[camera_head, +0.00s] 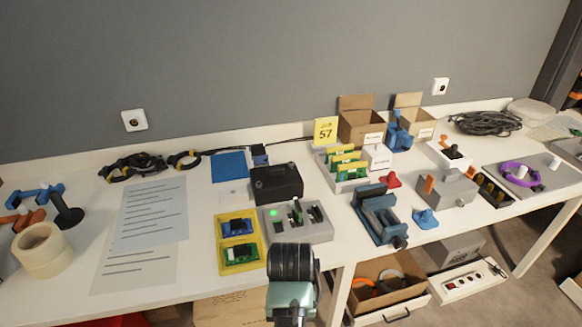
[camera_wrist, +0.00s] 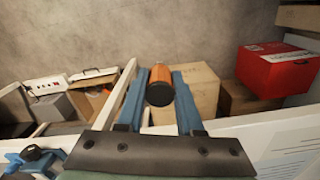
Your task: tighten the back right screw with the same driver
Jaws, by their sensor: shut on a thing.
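My gripper (camera_wrist: 159,88) is shut on a driver with an orange handle and a dark end (camera_wrist: 159,95), seen between its two blue fingers in the wrist view. The driver's tip is not visible. In the head view my arm reaches up from the bottom middle, and the gripper and driver cannot be made out. A black box (camera_head: 277,184) and a grey fixture (camera_head: 298,223) with a green light stand on the bench beyond the arm. A grey box (camera_head: 447,188) stands farther right. Screws are too small to tell, so I cannot say which is the back right one.
A yellow tray (camera_head: 239,258) with boards, a blue vise (camera_head: 379,214) and a green-board rack (camera_head: 343,172) crowd the bench middle. Papers (camera_head: 150,225) and a tape roll (camera_head: 43,250) lie left. In the wrist view, cartons and a red box (camera_wrist: 277,70) stand beyond.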

